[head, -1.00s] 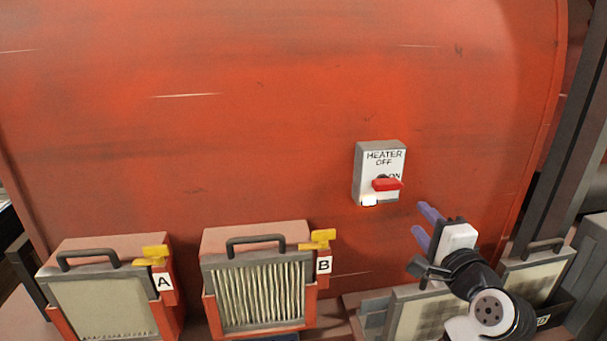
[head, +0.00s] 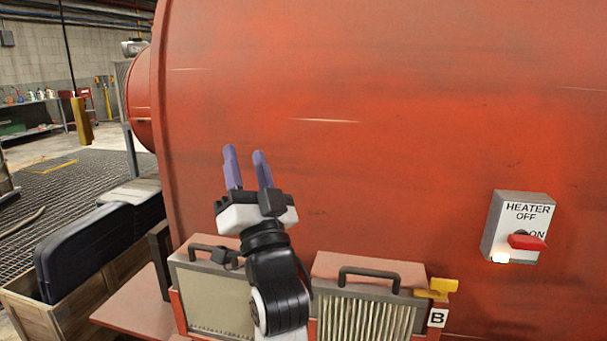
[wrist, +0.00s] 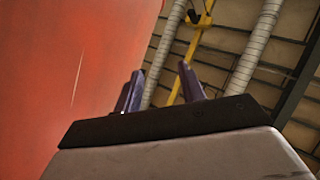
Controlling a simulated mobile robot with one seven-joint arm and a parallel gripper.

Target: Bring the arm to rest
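My gripper (head: 246,168) is raised in front of the red engine wall (head: 370,140), in the left half of the head view. Its two purple fingers point up and stand apart with nothing between them. In the wrist view the fingers (wrist: 160,88) are also apart and empty, with the red wall on the left and the ceiling beyond. My arm below the gripper covers part of the left filter box (head: 215,295).
The heater switch box (head: 503,225) is on the wall at the right, its red handle toward ON and a small light glowing. Filter box B (head: 365,310) stands at the bottom centre. A wooden crate (head: 85,280) holding dark padded pieces stands at the lower left, near open grated floor.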

